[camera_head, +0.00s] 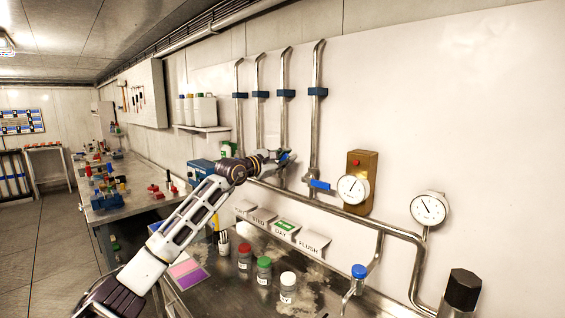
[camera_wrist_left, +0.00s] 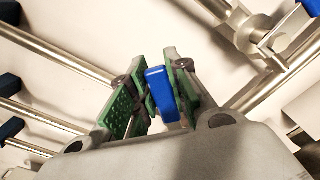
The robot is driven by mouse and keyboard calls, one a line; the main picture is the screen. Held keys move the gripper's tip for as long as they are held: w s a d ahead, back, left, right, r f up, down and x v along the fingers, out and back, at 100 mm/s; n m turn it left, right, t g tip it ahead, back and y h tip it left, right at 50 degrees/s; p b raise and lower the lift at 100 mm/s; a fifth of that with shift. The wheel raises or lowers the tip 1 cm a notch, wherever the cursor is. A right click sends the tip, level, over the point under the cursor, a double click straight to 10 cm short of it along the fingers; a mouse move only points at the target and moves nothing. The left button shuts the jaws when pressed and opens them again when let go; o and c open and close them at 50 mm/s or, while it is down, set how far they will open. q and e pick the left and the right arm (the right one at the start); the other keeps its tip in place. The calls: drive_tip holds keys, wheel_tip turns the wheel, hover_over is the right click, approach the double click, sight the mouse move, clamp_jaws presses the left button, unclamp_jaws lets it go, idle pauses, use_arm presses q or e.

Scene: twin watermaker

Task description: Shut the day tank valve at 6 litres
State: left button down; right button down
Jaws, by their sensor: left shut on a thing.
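My left gripper (camera_head: 284,158) reaches the third pipe from the left on the wall, in line with the DAY sign (camera_head: 283,232). In the left wrist view, my left gripper (camera_wrist_left: 155,95) has its green pads closed around a blue valve handle (camera_wrist_left: 160,90). In the head view the gripper mostly hides this handle. The fourth pipe has its own blue handle (camera_head: 320,184), lying nearly level; a blue handle also shows at the right edge of the wrist view. No litre reading is legible. My right gripper is not in view.
A brass box (camera_head: 358,165) with a red lamp and two dial gauges (camera_head: 353,189) (camera_head: 429,208) are right of the pipes. Bottles with red (camera_head: 244,256), green (camera_head: 264,270) and white caps stand on the bench below. A horizontal pipe runs beneath the valves.

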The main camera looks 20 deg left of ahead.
use_arm(q)
drive_tip(key=shift+s+d+f+m+b, duration=0.1)
drive_tip(key=shift+d+f+m+b, duration=0.2)
drive_tip(key=shift+m, duration=0.2)
drive_tip(key=shift+f, duration=0.1)
drive_tip(key=shift+d+m, duration=0.1)
drive_tip(key=shift+m, duration=0.2)
drive_tip(key=shift+f, duration=0.1)
drive_tip(key=c, duration=1.6)
unclamp_jaws()
drive_tip(key=shift+o, duration=1.4)
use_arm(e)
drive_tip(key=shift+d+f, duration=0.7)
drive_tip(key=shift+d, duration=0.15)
